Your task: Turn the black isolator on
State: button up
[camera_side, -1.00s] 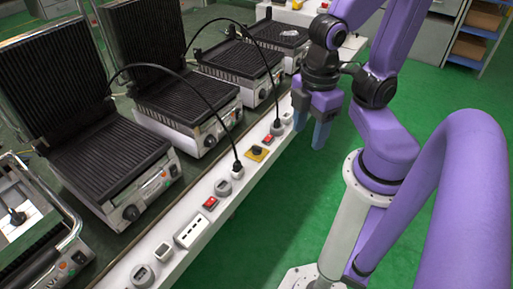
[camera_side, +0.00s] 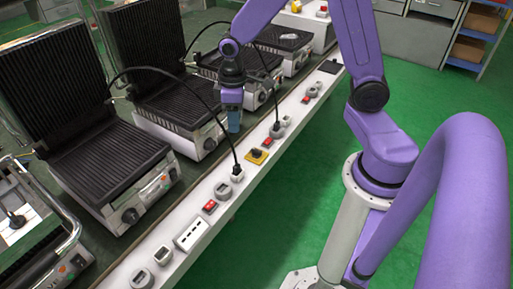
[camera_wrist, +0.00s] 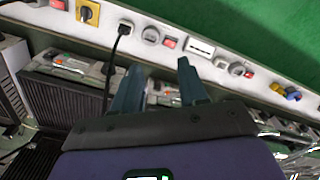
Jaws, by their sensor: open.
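A rotary isolator with a black knob on a yellow plate (camera_side: 257,155) sits on the white panel strip. It also shows at the top left of the wrist view (camera_wrist: 88,12), where the exact angle of its knob is hard to read. My gripper (camera_side: 234,122) hangs fingers down to the upper left of the isolator in the side view, apart from it. In the wrist view its two fingers (camera_wrist: 160,82) are spread with nothing between them.
A black plug with a cable (camera_side: 237,172) sits beside the isolator. The white panel (camera_side: 230,200) also carries a red switch (camera_side: 210,206), a grey dial (camera_side: 223,190) and a socket strip (camera_side: 191,233). Several contact grills (camera_side: 110,160) stand behind it. Green floor lies in front.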

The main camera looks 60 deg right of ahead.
jog(key=w+d+f+m, duration=0.2)
jog(key=w+d+f, duration=0.3)
jog(key=d, duration=0.1)
jog(key=m, duration=0.4)
send_over(257, 149)
notch_tip(257, 149, down, 12)
jog(key=f, duration=0.1)
notch_tip(257, 149, down, 16)
jog(key=shift+a, duration=0.15)
grip_shut()
